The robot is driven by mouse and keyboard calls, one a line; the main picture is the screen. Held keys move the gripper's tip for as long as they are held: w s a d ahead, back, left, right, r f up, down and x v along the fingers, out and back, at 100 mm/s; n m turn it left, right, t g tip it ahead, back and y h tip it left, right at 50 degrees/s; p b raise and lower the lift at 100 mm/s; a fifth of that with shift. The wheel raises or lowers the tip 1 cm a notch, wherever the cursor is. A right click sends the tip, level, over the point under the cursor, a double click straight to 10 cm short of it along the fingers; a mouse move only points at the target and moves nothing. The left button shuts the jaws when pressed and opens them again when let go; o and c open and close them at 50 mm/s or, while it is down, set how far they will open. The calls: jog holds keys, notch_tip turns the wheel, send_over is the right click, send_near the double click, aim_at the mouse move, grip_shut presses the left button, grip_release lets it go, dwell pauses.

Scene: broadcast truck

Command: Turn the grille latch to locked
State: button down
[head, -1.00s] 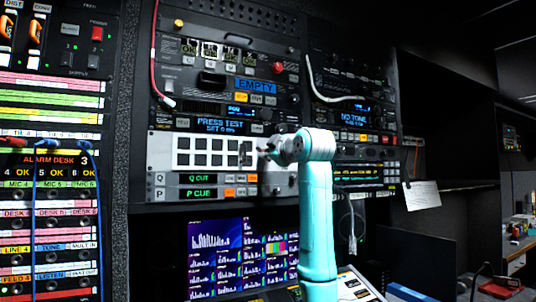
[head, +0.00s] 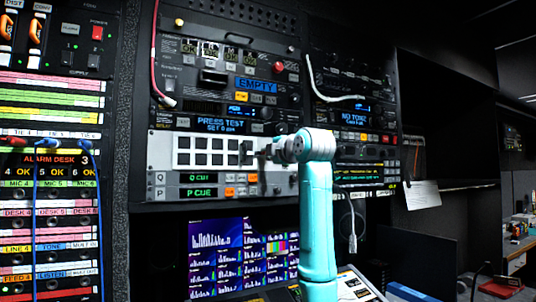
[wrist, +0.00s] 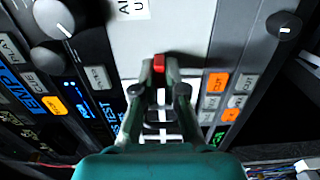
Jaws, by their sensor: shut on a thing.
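The white grille (head: 209,138) with dark square openings sits in a pale rack panel in the head view. A dark latch plate (head: 246,152) is at its right end. My gripper (head: 263,152) reaches this right end from the right. In the wrist view the two fingers of my gripper (wrist: 160,78) are closed around a small part with a red tip, the latch handle (wrist: 159,62). The fingers and wrist hide most of the handle and part of the grille. Whether the latch points to locked cannot be read.
A rack row with lit buttons (head: 230,192) lies just below the grille. A display unit marked PRESS TEST (head: 220,122) is just above. Monitors (head: 215,255) stand underneath. A white cable (head: 335,97) hangs at the right rack. A large knob (wrist: 55,17) shows in the wrist view.

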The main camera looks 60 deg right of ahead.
dwell(0.4)
jog(key=c, duration=1.2)
grip_release()
jog(key=shift+c, duration=0.2)
jog(key=v, duration=1.2)
jog(key=shift+d, duration=0.1)
